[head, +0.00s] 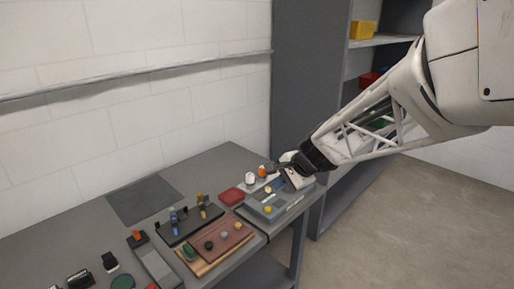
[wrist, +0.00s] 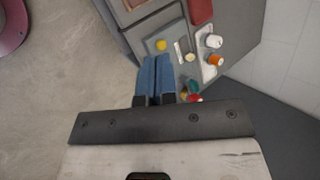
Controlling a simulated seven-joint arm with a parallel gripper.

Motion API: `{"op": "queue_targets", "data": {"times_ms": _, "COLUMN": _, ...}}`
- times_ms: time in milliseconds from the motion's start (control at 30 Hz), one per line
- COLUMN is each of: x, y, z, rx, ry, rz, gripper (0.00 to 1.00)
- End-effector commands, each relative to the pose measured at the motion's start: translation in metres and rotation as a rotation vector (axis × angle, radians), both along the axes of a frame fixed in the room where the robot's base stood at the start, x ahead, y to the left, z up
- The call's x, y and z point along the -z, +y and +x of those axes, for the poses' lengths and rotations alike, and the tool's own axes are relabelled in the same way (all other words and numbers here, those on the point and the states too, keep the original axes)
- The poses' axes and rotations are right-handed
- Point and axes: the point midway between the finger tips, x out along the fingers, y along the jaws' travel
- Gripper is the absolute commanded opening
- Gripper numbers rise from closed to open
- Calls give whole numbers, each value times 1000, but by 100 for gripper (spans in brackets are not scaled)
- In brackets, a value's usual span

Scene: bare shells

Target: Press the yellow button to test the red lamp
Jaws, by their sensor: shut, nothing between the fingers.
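A grey panel box (head: 284,209) stands at the table's right end. A yellow button (head: 268,210) sits on its near side; it also shows in the wrist view (wrist: 161,45), just past my fingertips. A white lamp (wrist: 213,40) and an orange lamp (wrist: 216,60) stand on a pale strip, with a second small yellow piece (wrist: 191,57) beside them. A red round piece (wrist: 195,98), perhaps the red lamp, is partly hidden by my gripper. My gripper (wrist: 155,60) has its blue fingers together, empty, above the panel; contact with the button is not visible.
A red block (head: 231,196) lies left of the panel. A brown board (head: 222,242) with knobs and a black rack (head: 190,226) stand further left. A dark mat (head: 144,199) lies near the wall. A shelf unit (head: 357,70) stands behind my arm.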

Motion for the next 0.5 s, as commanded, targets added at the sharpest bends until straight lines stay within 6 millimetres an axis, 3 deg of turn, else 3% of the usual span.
{"op": "queue_targets", "data": {"times_ms": 200, "x": 32, "y": 14, "z": 60, "rx": 172, "ry": 67, "rz": 135, "gripper": 0}}
{"op": "queue_targets", "data": {"times_ms": 500, "x": 64, "y": 24, "z": 110, "rx": 333, "ry": 131, "rz": 253, "gripper": 0}}
